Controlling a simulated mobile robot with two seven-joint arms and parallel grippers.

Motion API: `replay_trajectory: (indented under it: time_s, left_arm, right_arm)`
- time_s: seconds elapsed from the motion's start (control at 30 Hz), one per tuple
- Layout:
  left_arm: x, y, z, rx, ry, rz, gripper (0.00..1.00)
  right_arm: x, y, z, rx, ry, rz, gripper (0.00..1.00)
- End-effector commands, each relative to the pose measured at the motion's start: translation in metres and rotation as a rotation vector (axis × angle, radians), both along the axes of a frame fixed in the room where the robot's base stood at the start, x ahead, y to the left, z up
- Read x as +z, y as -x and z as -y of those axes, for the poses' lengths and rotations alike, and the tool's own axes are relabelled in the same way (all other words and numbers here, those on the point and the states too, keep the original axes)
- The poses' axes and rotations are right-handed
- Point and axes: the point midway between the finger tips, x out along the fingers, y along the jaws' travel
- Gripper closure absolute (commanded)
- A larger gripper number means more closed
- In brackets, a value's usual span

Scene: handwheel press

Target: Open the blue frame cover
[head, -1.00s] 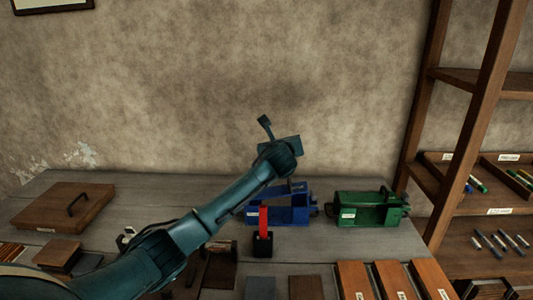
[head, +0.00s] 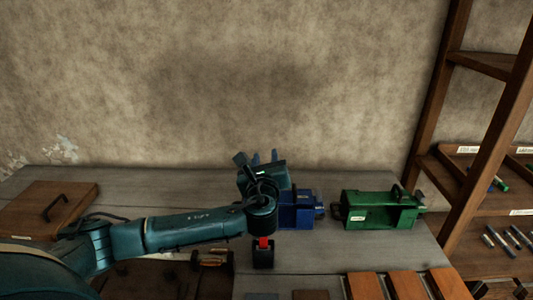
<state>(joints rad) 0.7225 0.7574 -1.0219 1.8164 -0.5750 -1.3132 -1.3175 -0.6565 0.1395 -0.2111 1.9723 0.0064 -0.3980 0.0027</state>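The blue frame (head: 303,211) stands on the workbench, right of centre. My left gripper (head: 262,163) is in front of and above its left part and hides much of it. Narrow bluish prongs stick up by the gripper; I cannot tell whether they belong to the cover or to the gripper. The cover's position is hidden. I cannot make out whether the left fingers are open or shut, or whether they touch the frame. My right gripper is not in view.
A green frame (head: 380,212) stands right of the blue one. A red piece in a black block (head: 263,257) stands in front, partly under my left arm. A lidded wooden box (head: 45,207) is at left. A wooden shelf (head: 485,66) rises at right.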

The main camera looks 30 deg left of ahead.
Motion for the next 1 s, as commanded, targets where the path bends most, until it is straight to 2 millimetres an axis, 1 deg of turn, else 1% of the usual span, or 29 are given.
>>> replay_trajectory:
  time_s: [0.03, 0.13, 0.17, 0.3, 0.4, 0.5, 0.7, 0.93, 0.97, 1.0]
  left_arm:
    - [-0.013, 0.000, 0.000, 0.000, -0.002, -0.005, 0.67]
    - [-0.035, 0.000, 0.001, -0.001, -0.002, -0.004, 0.67]
    - [-0.028, -0.009, -0.004, 0.003, -0.002, 0.003, 0.67]
    - [-0.028, -0.036, -0.016, 0.002, -0.002, 0.001, 0.67]
    - [-0.028, -0.050, -0.023, 0.002, 0.000, 0.000, 0.67]
    - [-0.029, -0.059, -0.027, 0.001, 0.000, 0.000, 0.67]
    - [-0.030, -0.068, -0.031, -0.001, 0.000, -0.001, 0.67]
    - [-0.030, -0.069, -0.031, -0.001, 0.000, -0.001, 0.67]
    - [-0.030, -0.068, -0.031, -0.001, 0.000, -0.001, 0.68]
    - [-0.030, -0.068, -0.031, -0.001, 0.000, -0.001, 0.72]
  right_arm:
    - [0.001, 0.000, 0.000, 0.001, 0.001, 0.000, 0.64]
    - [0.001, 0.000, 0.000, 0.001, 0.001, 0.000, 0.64]
    - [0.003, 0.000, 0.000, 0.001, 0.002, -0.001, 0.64]
    - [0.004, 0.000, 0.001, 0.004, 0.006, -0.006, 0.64]
    - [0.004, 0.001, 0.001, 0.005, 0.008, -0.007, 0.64]
    - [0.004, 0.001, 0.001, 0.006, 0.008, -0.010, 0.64]
    - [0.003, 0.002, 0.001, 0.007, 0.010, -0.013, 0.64]
    - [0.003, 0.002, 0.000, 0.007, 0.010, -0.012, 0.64]
    - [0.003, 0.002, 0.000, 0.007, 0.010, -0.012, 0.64]
    - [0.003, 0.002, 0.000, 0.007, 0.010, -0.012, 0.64]
